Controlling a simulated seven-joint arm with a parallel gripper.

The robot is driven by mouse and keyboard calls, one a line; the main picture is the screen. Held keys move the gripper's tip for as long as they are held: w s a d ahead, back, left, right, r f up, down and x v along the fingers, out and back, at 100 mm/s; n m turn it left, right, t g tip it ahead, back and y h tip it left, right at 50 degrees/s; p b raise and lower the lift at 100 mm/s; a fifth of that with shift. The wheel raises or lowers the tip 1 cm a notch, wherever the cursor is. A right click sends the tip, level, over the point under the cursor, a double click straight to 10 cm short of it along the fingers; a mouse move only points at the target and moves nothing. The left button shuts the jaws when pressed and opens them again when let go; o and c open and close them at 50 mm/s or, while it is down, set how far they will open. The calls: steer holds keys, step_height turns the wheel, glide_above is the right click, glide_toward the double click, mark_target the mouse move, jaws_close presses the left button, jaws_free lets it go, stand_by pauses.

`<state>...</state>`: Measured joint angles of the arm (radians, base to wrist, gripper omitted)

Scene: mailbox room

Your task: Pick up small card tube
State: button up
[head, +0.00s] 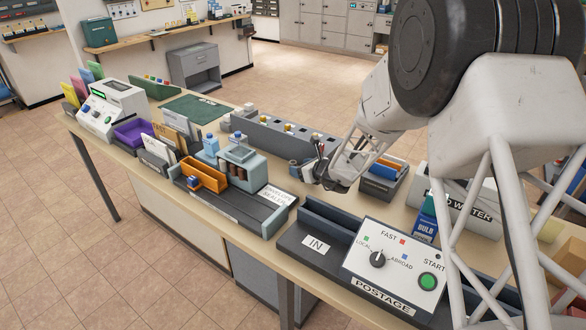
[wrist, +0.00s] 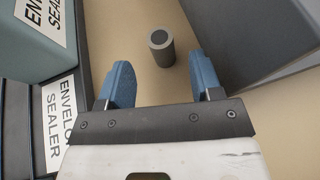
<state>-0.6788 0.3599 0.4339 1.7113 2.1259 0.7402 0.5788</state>
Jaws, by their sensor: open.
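The small card tube (wrist: 166,56) stands upright on the tan worktop in the wrist view, a short dark grey cylinder with a round top. My gripper (wrist: 160,75) is open, with its two blue fingers spread wide. The tube lies ahead of the gap between the fingertips, roughly centred, and neither finger appears to touch it. In the head view my gripper (head: 312,172) is low over the middle of the bench; I cannot clearly make out the tube there.
The envelope sealer (head: 240,165) stands to the left, its labelled side close to my left finger. A long grey unit with knobs (head: 270,133) is behind. A grey tray with orange contents (head: 382,182) is to the right. The postage machine (head: 392,268) is in front.

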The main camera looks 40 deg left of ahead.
steer(key=shift+a, duration=0.1)
steer(key=shift+x, duration=2.5)
steer(key=shift+w+f, duration=0.1)
steer(key=shift+w, duration=0.05)
steer(key=shift+c, duration=0.2)
steer(key=c, duration=0.9)
steer(key=shift+c, duration=0.2)
step_height(320, 180, up, 28)
